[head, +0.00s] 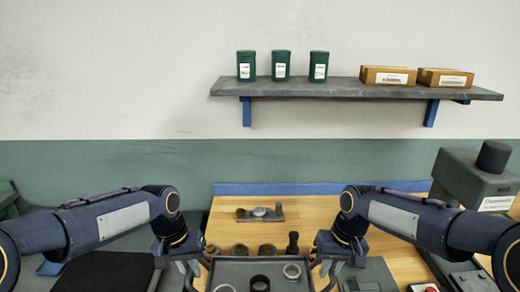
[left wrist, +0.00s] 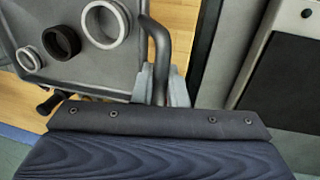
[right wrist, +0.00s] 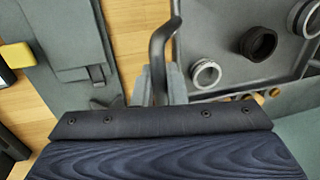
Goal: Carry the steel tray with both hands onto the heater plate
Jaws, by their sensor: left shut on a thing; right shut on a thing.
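The grey steel tray (head: 238,268) is at the bottom centre of the head view, its near part cut off. It carries a black ring (head: 260,283) between two pale metal rings; the right pale ring (head: 292,271) is clearest. My left gripper (left wrist: 160,84) is shut on the tray's left bar handle (left wrist: 158,38). My right gripper (right wrist: 158,84) is shut on the right bar handle (right wrist: 160,45). In the head view the grippers flank the tray. A flat black plate (head: 103,272) lies left of the tray; it may be the heater plate, but I cannot be sure.
Behind the tray, several small dark parts (head: 267,249) and a grey fixture (head: 262,213) stand on the wooden table (head: 300,207). A grey machine (head: 470,180) stands at the right. A grey flat object (head: 366,275) lies right of the tray. A wall shelf (head: 350,88) is above.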

